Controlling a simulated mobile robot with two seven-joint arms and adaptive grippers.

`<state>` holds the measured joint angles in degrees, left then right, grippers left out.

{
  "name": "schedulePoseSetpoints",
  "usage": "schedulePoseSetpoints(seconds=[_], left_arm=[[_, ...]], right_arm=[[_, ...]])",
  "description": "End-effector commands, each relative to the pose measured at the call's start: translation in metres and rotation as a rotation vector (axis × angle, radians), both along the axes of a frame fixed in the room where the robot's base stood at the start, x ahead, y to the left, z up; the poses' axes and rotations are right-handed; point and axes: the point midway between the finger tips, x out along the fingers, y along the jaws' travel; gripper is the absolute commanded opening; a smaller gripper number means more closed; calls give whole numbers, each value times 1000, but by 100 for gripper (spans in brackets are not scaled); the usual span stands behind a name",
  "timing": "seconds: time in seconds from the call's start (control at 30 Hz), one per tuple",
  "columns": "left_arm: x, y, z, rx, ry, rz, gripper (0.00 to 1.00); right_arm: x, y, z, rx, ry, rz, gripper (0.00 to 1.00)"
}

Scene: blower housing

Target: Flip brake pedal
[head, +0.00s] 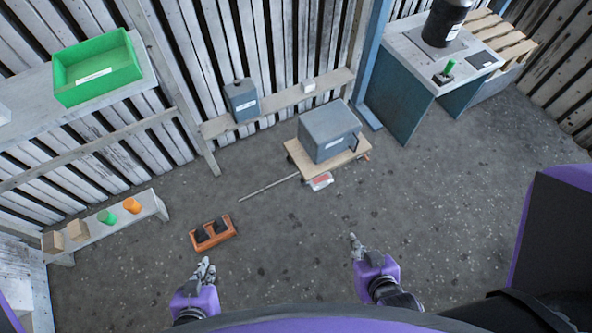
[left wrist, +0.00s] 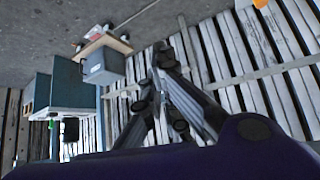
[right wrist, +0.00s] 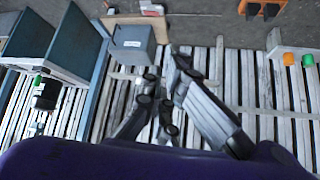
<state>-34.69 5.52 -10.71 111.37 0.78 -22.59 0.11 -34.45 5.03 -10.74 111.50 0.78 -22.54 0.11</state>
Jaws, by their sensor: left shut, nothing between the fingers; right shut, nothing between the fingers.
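A small red and pale piece (head: 320,181), perhaps the brake pedal, sits at the near edge of a wooden dolly (head: 352,158). It also shows in the right wrist view (right wrist: 151,8); its tilt is too small to tell. A grey box (head: 328,132) with a white label stands on the dolly. My left gripper (head: 206,264) is shut and empty, well to the left of and nearer than the dolly. My right gripper (head: 354,240) is shut and empty, nearer than the dolly and slightly to its right. Neither touches anything.
An orange block with dark recesses (head: 213,233) lies on the floor before my left gripper. A thin rod (head: 268,187) extends left from the dolly. A low bench (head: 105,228) with several small blocks is at left. A workbench (head: 430,60) stands back right. Floor between is clear.

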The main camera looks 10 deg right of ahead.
Motion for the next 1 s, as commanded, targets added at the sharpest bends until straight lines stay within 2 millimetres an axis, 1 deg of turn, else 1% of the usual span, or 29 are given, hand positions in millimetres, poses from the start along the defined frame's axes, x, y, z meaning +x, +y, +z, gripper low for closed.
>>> schedulePoseSetpoints(seconds=[0.23, 0.3, 0.37, 0.47, 0.5, 0.57, 0.6, 0.67, 0.7, 0.77, 0.8, 0.87, 0.9, 0.97, 1.0], left_arm=[[6, -3, 3, -6, -11, 3, 0], [4, -4, 1, -8, -7, 5, 0], [-1, -5, -7, -10, 7, 7, 0], [-23, -6, -35, -12, 59, 8, 0], [-35, -6, -52, -11, 88, 7, 0], [-56, -5, -81, -10, 136, 7, 0], [-70, -5, -101, -8, 168, 6, 0], [-90, -3, -131, -5, 213, 6, 0], [-100, -2, -148, -2, 238, 4, 0], [-112, 1, -172, 3, 264, 2, 0], [-115, 2, -185, 6, 273, -1, 0], [-116, 4, -202, 11, 277, -6, 0], [-115, 5, -213, 14, 275, -10, 0], [-110, 7, -230, 17, 270, -14, 0], [-106, 8, -241, 19, 267, -15, 0]], right_arm=[[3, 1, 1, 1, -5, 1, 0], [-5, -1, -4, 0, 11, -1, 0], [-8, -3, -13, -4, 27, 2, 0], [-13, -9, -47, -8, 77, 15, 0], [-14, -12, -67, -11, 102, 23, 0], [-12, -18, -102, -14, 138, 37, 0], [-6, -23, -127, -16, 156, 48, 0], [7, -30, -162, -17, 178, 65, 0], [19, -34, -184, -16, 186, 77, 0], [41, -40, -212, -14, 191, 94, 0], [58, -44, -229, -12, 189, 105, 0], [84, -49, -252, -7, 186, 121, 0], [103, -52, -266, -2, 181, 133, 0], [133, -55, -285, 7, 170, 149, 0], [154, -57, -297, 14, 162, 158, 0]])
